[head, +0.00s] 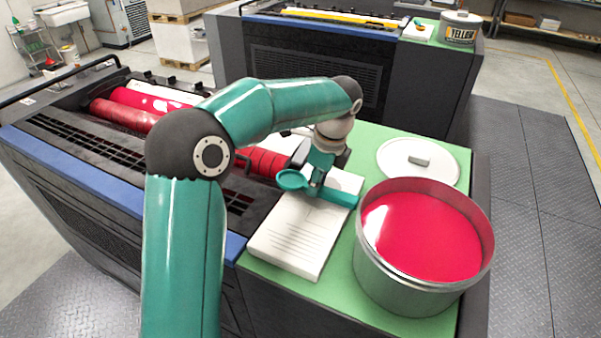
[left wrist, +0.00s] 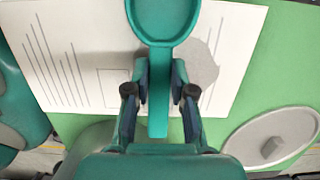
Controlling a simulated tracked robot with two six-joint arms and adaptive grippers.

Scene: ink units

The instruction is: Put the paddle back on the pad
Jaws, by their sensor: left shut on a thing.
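The teal paddle has a round, shallow bowl (head: 291,180) and a straight handle (head: 340,196). My left gripper (head: 315,188) is shut on the handle close to the bowl. In the left wrist view the bowl (left wrist: 163,22) points away from the fingers, and the handle runs back between them. The white pad (head: 285,245), printed with lines, lies on the green top below the paddle. It also shows in the left wrist view (left wrist: 85,60), with a grey patch on it. I cannot tell whether the paddle touches the pad. My right gripper is not in view.
An open tin of red ink (head: 420,238) stands right of the pad, close to the handle end. Its grey lid (head: 395,157) lies behind it on the green top (head: 350,270). Red rollers (head: 130,112) of the press lie to the left. A second press stands behind.

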